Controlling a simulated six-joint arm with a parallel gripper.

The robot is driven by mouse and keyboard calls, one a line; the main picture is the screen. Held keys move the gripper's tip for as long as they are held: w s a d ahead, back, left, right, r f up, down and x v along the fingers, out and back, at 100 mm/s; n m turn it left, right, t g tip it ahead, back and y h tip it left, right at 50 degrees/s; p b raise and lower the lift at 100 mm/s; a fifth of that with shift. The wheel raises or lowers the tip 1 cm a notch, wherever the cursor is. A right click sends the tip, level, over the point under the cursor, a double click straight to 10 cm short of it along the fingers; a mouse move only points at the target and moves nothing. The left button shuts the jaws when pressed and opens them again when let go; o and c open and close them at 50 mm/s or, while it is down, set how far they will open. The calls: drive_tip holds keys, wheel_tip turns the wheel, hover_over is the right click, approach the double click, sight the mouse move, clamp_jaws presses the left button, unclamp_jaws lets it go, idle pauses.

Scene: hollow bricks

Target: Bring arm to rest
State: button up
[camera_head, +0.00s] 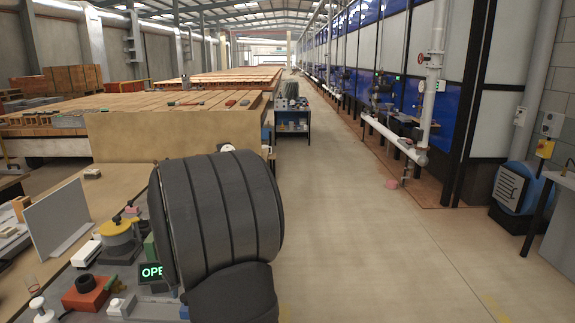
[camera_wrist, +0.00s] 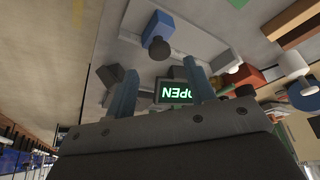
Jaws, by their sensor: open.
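In the wrist view my gripper (camera_wrist: 161,65) shows two blue-grey fingers standing well apart. Nothing is held between them. A dark display (camera_wrist: 174,92) with green "OPEN" lettering shows upside down beyond the gap between the fingers. The same display (camera_head: 152,272) shows in the head view, partly covered by my arm. My large dark ribbed arm link fills the lower middle of the head view and hides my gripper there.
A cluttered bench at lower left holds a yellow round device (camera_head: 118,238), a red box (camera_head: 86,292) and an upright pale panel (camera_head: 58,217). A long brick-laden table (camera_head: 175,137) stands behind. The floor aisle (camera_head: 350,210) on the right is clear.

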drive_tip(key=x, duration=0.4)
drive_tip(key=shift+a+f, duration=0.1)
drive_tip(key=shift+f, duration=0.2)
drive_tip(key=a, duration=1.5)
drive_tip(key=shift+f, duration=0.15)
drive_tip(key=v, duration=1.6)
drive_tip(key=shift+a, duration=0.2)
drive_tip(key=shift+w, duration=0.15)
clamp_jaws()
drive_tip(key=w+a+f+n, duration=0.1)
drive_tip(key=w+a+f, duration=0.1)
drive_tip(key=a+f, duration=0.1)
drive_tip(key=w+a+f+n+g, duration=0.1)
drive_tip(key=w+a+f, duration=0.1)
drive_tip(key=f, duration=0.4)
drive_tip(key=w+a+f+n, duration=0.1)
drive_tip(key=w+a+f, duration=0.2)
drive_tip(key=f, duration=0.2)
drive_tip(key=shift+w+a+n, duration=0.3)
drive_tip(key=shift+a, duration=0.05)
drive_tip(key=shift+s+d+r, duration=0.1)
drive_tip(key=shift+s+d, duration=0.2)
drive_tip(key=shift+d, duration=0.3)
drive_tip(key=shift+s+d+r, duration=0.1)
drive_tip(key=shift+s+d, duration=0.15)
drive_tip(key=shift+d, duration=0.3)
drive_tip(key=shift+s+d+f, duration=0.25)
drive_tip(key=shift+s+d, duration=0.1)
drive_tip(key=shift+d, duration=0.35)
